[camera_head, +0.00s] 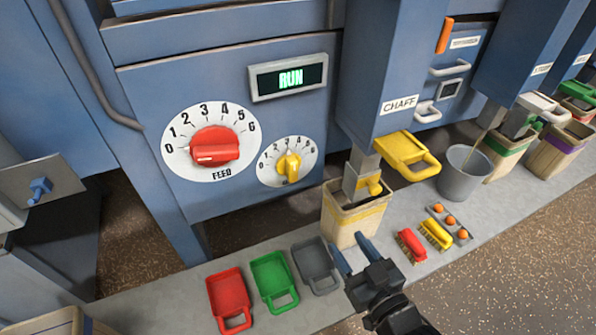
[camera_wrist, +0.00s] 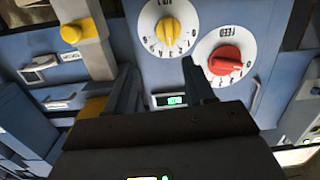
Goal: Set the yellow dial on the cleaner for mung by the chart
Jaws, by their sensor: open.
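The yellow dial (camera_head: 289,165) sits on a small white round scale on the blue cleaner panel (camera_head: 245,110), right of the larger red FEED dial (camera_head: 215,147). Its knob stands nearly upright; I cannot read its setting surely. The yellow dial also shows upside down at the top of the wrist view (camera_wrist: 170,30), with the red dial (camera_wrist: 225,60) to its right. My gripper (camera_head: 352,255) is open and empty, low in front of the panel and apart from the dial. Its fingers (camera_wrist: 158,68) point towards the panel. I cannot make out a chart in either view.
A green RUN display (camera_head: 289,77) is above the dials. A chaff spout stands over a yellow-banded bin (camera_head: 355,210) right of the yellow dial. Red (camera_head: 229,298), green (camera_head: 273,280) and grey (camera_head: 316,265) scoops lie on the ledge below. Brushes and a bucket (camera_head: 464,172) are farther right.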

